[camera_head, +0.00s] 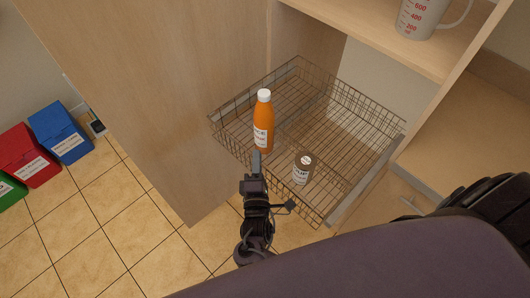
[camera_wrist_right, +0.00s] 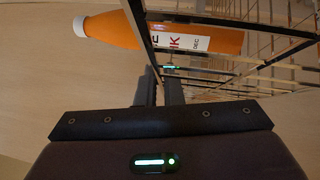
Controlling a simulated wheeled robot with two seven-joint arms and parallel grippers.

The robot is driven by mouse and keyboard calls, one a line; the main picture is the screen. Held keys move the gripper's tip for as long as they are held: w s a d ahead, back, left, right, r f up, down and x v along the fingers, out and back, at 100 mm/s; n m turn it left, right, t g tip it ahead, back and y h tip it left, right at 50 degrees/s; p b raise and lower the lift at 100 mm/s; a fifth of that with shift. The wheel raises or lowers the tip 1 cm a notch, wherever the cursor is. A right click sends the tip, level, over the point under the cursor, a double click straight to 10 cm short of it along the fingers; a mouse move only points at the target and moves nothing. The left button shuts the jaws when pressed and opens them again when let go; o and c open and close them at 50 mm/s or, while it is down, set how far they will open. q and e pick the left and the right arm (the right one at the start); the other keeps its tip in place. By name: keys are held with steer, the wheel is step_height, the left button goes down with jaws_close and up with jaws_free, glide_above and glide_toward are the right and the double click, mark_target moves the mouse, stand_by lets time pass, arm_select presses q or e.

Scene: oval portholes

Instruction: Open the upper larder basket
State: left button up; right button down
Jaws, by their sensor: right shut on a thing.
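The upper larder basket (camera_head: 325,125) is a wire basket in a wooden cabinet. It extends out from under a shelf, with its front edge toward me. My right gripper (camera_head: 256,163) is at the front edge of the basket, just below the bottle. In the right wrist view its fingers (camera_wrist_right: 160,88) are shut on the basket's front wire edge (camera_wrist_right: 148,45), close to the orange bottle (camera_wrist_right: 200,38). My left gripper is not in view.
A wooden panel (camera_head: 170,90) stands left of the basket. A measuring jug (camera_head: 420,18) is on the shelf above. The tiled floor (camera_head: 130,225) in front is clear.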

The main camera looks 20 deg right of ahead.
steer(key=shift+s+a, duration=0.15)
steer(key=shift+a, duration=0.25)
steer(key=c, duration=1.6)
jaws_free()
steer(key=shift+o, duration=0.2)
steer(key=b+v, duration=0.2)
steer(key=v, duration=0.5)
steer(key=shift+s, duration=0.4)
steer(key=shift+a, duration=0.15)
